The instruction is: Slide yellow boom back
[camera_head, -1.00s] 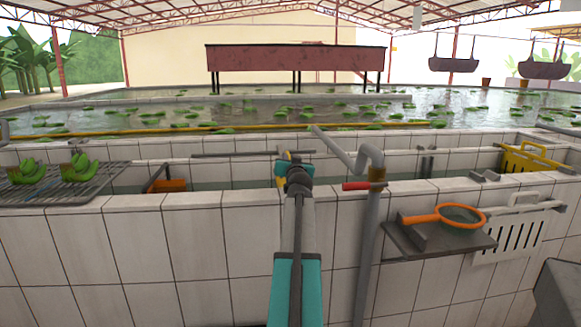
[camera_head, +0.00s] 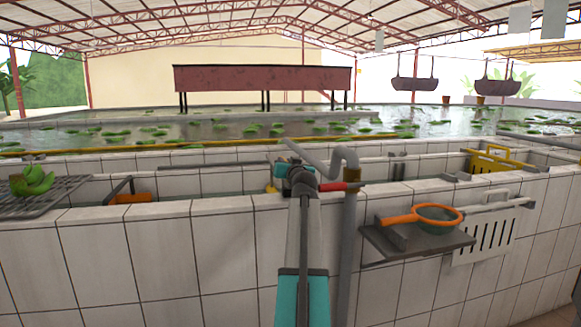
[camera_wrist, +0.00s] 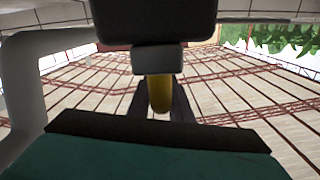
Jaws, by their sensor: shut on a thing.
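The yellow boom (camera_head: 200,145) is a long thin yellow tube lying across the water behind the tiled wall, from the left edge to right of centre. My gripper (camera_head: 296,174) is over the tiled trough at the picture's centre, well in front of that tube. In the wrist view my gripper (camera_wrist: 160,112) has a short yellow piece (camera_wrist: 160,92) between its dark fingers, below a dark block. I cannot tell whether this piece joins the boom. A yellow knob (camera_head: 272,187) shows just left of my gripper in the head view.
A bent grey pipe (camera_head: 349,225) with a red handle (camera_head: 340,187) stands close right of my gripper. An orange net (camera_head: 437,215) lies on a shelf at right. A grey bar (camera_head: 215,165) spans the trough.

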